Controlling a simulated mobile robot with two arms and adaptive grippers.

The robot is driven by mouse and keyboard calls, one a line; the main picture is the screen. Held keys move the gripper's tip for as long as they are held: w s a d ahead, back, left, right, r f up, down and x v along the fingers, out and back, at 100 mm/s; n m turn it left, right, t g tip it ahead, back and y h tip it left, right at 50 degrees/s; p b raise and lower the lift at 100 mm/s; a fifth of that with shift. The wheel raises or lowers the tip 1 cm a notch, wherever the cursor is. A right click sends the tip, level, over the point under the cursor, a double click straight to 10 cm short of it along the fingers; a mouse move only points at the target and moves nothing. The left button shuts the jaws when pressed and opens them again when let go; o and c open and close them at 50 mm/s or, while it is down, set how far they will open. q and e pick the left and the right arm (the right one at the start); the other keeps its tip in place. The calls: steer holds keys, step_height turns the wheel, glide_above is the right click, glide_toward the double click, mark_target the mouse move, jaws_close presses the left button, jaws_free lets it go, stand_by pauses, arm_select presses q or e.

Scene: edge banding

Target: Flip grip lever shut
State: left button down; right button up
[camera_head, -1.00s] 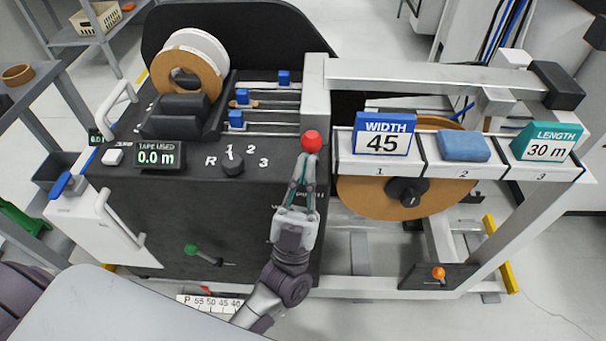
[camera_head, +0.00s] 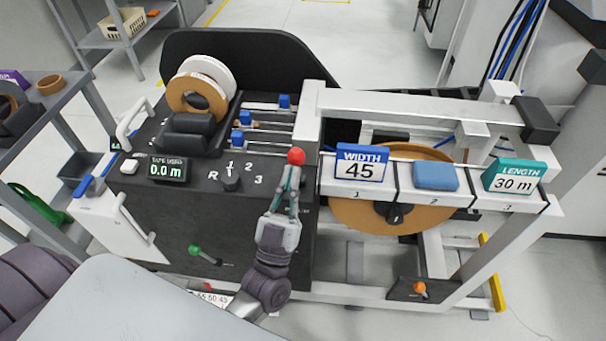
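A lever with a red ball knob (camera_head: 296,156) stands at the front of the black machine top, left of the blue WIDTH 45 sign. I cannot tell from the frame whether it is the grip lever. My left gripper (camera_head: 291,176) reaches up from below. Its narrow fingers close in just under the red knob and appear shut on this lever; they partly hide its stem. A green-knobbed lever (camera_head: 195,251) sits low on the front panel. An orange-knobbed lever (camera_head: 420,288) is at the lower right. My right gripper is not in view.
The WIDTH sign (camera_head: 361,162), a blue pad (camera_head: 436,176) and the LENGTH sign (camera_head: 513,178) line the white rail close to the right. A selector dial (camera_head: 230,181) and the tape display (camera_head: 169,168) lie left. A tape roll (camera_head: 198,92) stands behind.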

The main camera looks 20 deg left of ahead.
arm_select(q)
steer(key=w+r+g+p, duration=0.1)
steer(key=p, duration=0.3)
steer(key=w+a+r+g+p, duration=0.1)
steer(key=w+p, duration=0.1)
steer(key=p, duration=0.1)
steer(key=w+r+n+g+p, duration=0.1)
steer(key=r+p, duration=0.1)
steer(key=p, duration=0.2)
steer(key=shift+w+a+p, duration=0.15)
steer(key=shift+a+p, duration=0.2)
steer(key=w+a+f+g+p, duration=0.1)
steer(key=w+g+p, duration=0.2)
steer(key=w+p, duration=0.2)
steer(key=shift+w+a+f+n+p, duration=0.2)
steer(key=shift+w+a+n+p, duration=0.2)
steer(key=shift+w, duration=0.25)
steer(key=shift+r, duration=0.1)
